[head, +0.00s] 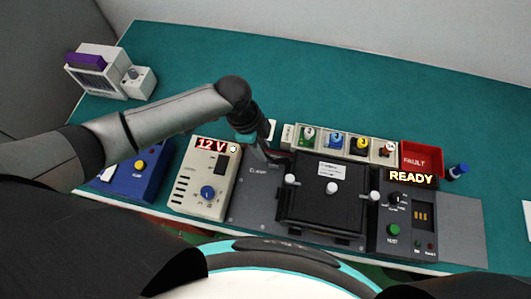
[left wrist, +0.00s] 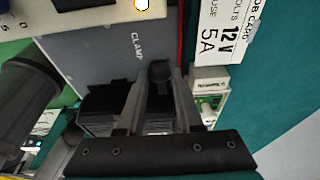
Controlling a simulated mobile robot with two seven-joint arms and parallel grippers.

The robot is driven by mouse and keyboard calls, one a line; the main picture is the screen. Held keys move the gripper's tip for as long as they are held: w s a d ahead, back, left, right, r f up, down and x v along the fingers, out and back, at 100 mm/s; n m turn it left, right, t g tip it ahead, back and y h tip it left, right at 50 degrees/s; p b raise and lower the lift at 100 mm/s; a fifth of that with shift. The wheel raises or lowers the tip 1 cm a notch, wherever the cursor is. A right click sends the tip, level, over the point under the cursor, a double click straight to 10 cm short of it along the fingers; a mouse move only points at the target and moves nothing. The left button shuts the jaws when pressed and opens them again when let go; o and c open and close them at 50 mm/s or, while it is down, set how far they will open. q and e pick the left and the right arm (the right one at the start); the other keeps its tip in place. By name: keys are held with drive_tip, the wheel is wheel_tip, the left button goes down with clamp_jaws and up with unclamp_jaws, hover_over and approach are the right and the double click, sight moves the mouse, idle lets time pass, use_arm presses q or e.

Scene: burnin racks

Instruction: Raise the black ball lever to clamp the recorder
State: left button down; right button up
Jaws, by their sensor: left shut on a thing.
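The recorder, a black box with a white label and white knobs (head: 332,210), sits in a grey fixture marked CLAMP (head: 250,202) in the head view. The fixture plate also shows in the left wrist view (left wrist: 92,62). My left gripper (head: 270,156) is at the fixture's back left corner, beside the recorder. In the left wrist view, its fingers (left wrist: 158,88) are shut on the black ball lever (left wrist: 158,70), with the ball between the fingertips. The lever's lower part is hidden in the head view. My right gripper is not in view.
A 12 V supply (head: 205,180) stands left of the fixture, a READY panel (head: 408,215) right. Behind are a row of coloured connectors (head: 345,144) and a red FAULT tray (head: 432,148). A blue unit (head: 130,180) lies left. The bench's back middle is clear.

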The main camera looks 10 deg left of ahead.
sight(283, 160)
use_arm(q)
drive_tip(key=shift+d+r+p, duration=0.2)
drive_tip(key=shift+d+p, duration=0.15)
drive_tip(key=shift+d, duration=0.1)
drive_tip(key=shift+d+r+p, duration=0.2)
drive_tip(key=shift+d+p, duration=0.15)
drive_tip(key=shift+d, duration=0.2)
drive_tip(key=shift+d, duration=0.15)
drive_tip(key=shift+d+p, duration=0.45)
drive_tip(key=shift+d, duration=0.45)
drive_tip(key=c, duration=0.8)
unclamp_jaws()
drive_tip(key=shift+o, duration=0.2)
